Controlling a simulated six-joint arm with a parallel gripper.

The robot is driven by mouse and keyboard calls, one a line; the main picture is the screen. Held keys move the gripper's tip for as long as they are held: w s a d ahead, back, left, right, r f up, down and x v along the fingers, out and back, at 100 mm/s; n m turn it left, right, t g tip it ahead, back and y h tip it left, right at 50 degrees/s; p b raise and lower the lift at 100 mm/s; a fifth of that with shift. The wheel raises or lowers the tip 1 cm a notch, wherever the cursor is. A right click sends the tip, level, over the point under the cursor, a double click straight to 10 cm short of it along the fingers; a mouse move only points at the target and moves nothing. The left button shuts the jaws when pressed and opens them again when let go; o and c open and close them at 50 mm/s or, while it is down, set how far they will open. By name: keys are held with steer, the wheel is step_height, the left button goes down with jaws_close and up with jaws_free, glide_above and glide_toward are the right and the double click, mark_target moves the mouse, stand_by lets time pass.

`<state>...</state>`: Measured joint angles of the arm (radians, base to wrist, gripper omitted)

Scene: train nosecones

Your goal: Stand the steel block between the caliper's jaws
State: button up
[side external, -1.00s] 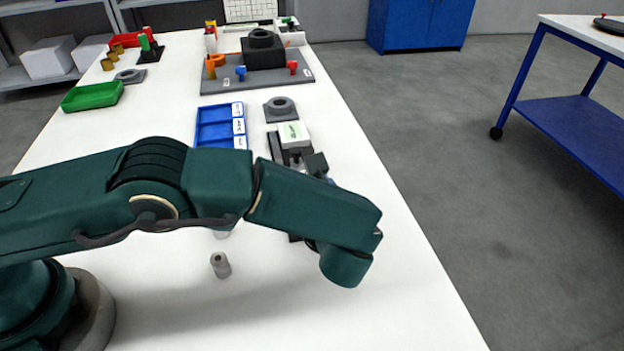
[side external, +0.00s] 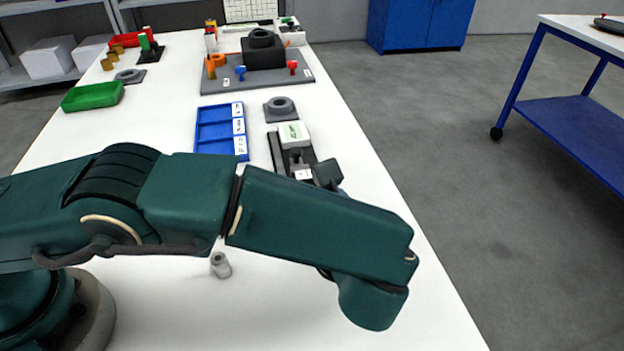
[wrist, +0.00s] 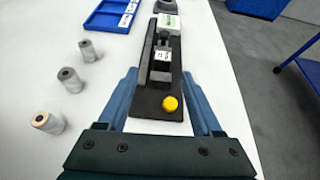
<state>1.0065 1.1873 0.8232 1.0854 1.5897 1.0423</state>
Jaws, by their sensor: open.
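The caliper (wrist: 158,102) is a long black fixture with a white display unit (wrist: 167,22) at its far end and a yellow knob (wrist: 170,103) at its near end. It also shows in the side view (side external: 281,153), partly hidden by my arm. A small white-labelled piece (wrist: 162,57) sits midway along it; I cannot tell whether this is the steel block or part of the caliper. My gripper (wrist: 160,73) is open, its blue fingers apart on either side of the fixture in the wrist view, with nothing visibly held. In the side view my arm mostly hides it.
Three grey cylinders with holes, at the near (wrist: 48,122), middle (wrist: 70,80) and far (wrist: 88,50) positions, stand left of the caliper. A blue divided tray (side external: 215,130) and a grey ring mount (side external: 281,108) lie beyond. The table's right edge is close by.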

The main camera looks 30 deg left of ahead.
steer(key=s+a+r+n+g+h, duration=0.2)
steer(key=a+r+n+g, duration=0.15)
steer(key=a+n, duration=0.2)
steer(key=s+a+r+n+g+h, duration=0.1)
steer(key=s+a+r+n+g, duration=0.1)
steer(key=a+r+n, duration=0.35)
steer(key=s+a+n+t+h, duration=0.1)
steer(key=s+a+n+h, duration=0.1)
steer(key=s+n, duration=0.4)
steer(key=s+a+r+n+t+h, duration=0.1)
steer(key=s+a+n+h, duration=0.1)
steer(key=s+n+h, duration=0.2)
steer(key=s+n, duration=0.3)
steer(key=n, duration=0.2)
steer(key=shift+a, duration=0.35)
